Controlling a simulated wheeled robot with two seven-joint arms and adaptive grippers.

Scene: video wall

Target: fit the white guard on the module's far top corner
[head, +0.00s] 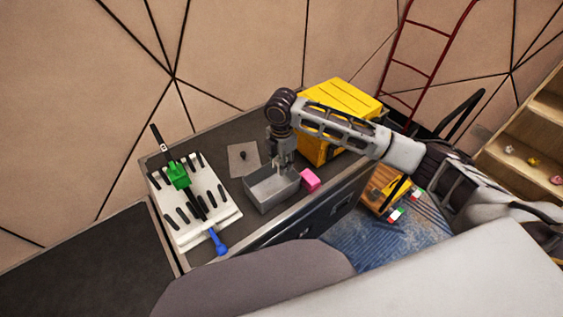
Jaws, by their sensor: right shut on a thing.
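My right gripper (283,160) points down at the open grey tray (270,197) on the dark bench. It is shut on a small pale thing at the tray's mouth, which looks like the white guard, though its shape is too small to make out. I cannot pick out the module for certain; a large dark flat panel (90,262) lies at the lower left, apart from the gripper. My left gripper is not in view.
Left of the tray stand a white rack (215,226) with black pegs, a green block (178,176) and a blue-handled tool (217,242). A grey plate (240,163) lies behind. A pink block (310,180) and a yellow case (316,148) are to the right.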

